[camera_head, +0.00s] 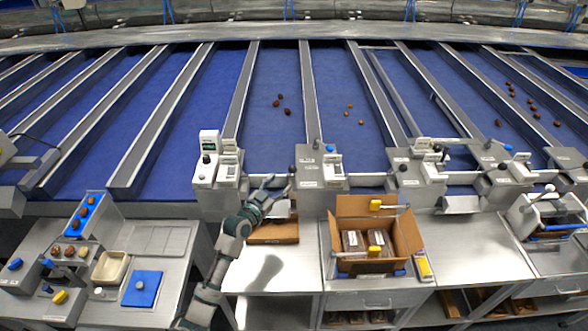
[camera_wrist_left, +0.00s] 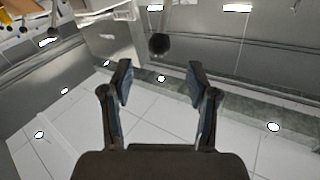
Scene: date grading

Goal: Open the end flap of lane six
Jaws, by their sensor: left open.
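My left gripper (camera_head: 279,190) is open and empty, at the near end of a blue lane left of the picture's middle. In the left wrist view its two fingers (camera_wrist_left: 160,85) stand wide apart. A black ball knob (camera_wrist_left: 159,44) shows beyond the fingertips, slightly left of the gap's middle and not gripped. In the head view a dark knob (camera_head: 291,169) stands just by the fingertips. Contact cannot be told. The end flap itself is mostly hidden behind my gripper, and lane labels are too small to read.
A control box (camera_head: 207,170) stands left of my gripper, and another metal housing (camera_head: 310,165) stands right. A shallow cardboard box (camera_head: 275,234) lies below. An open carton (camera_head: 371,268) with packs stands on the bench to the right.

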